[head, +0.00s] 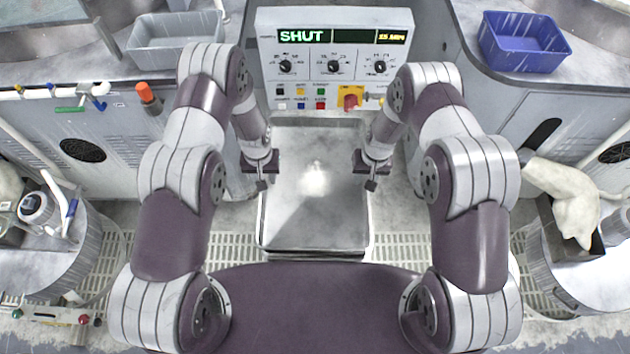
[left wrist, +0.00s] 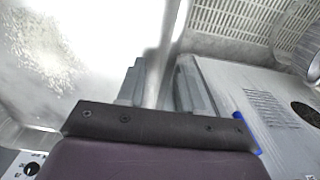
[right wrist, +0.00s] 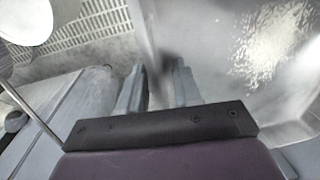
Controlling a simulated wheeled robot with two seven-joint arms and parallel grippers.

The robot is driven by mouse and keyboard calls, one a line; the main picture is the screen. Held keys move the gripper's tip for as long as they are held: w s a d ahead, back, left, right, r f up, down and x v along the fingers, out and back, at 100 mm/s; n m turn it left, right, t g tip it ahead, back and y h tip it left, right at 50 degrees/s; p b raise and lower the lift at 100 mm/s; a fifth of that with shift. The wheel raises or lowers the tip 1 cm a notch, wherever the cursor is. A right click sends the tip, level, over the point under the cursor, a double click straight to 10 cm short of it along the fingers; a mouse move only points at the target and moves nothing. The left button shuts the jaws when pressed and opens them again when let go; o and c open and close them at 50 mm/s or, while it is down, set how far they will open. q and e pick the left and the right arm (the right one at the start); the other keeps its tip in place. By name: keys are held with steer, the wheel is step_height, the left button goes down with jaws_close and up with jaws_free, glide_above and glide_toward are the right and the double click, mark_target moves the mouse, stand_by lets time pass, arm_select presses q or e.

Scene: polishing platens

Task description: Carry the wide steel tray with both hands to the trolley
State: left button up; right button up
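The wide steel tray (head: 314,215) is a shallow, shiny rectangle in the middle of the head view, below the control panel. My left gripper (head: 261,184) is at its left rim and my right gripper (head: 371,184) is at its right rim. In the left wrist view the tray rim (left wrist: 158,75) runs between the close-set fingers (left wrist: 160,88). In the right wrist view the fingers (right wrist: 160,88) stand on both sides of the opposite rim, with the tray floor (right wrist: 240,65) to the right. Both grippers look shut on the rim. I cannot make out the trolley clearly.
A control panel (head: 333,90) reading SHUT stands behind the tray. A grey bin (head: 175,45) sits on the left counter and a blue bin (head: 523,48) on the right one. Round drums (head: 70,265) flank both sides. Floor grating (head: 233,245) shows beside the tray.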

arm_select(q)
jaws_close()
arm_select(e)
jaws_close()
arm_select(q)
steer(key=shift+w+d+r, duration=0.1)
arm_select(e)
steer(key=shift+w+a+r, duration=0.1)
steer(key=shift+a+r, duration=0.05)
stand_by(0.9)
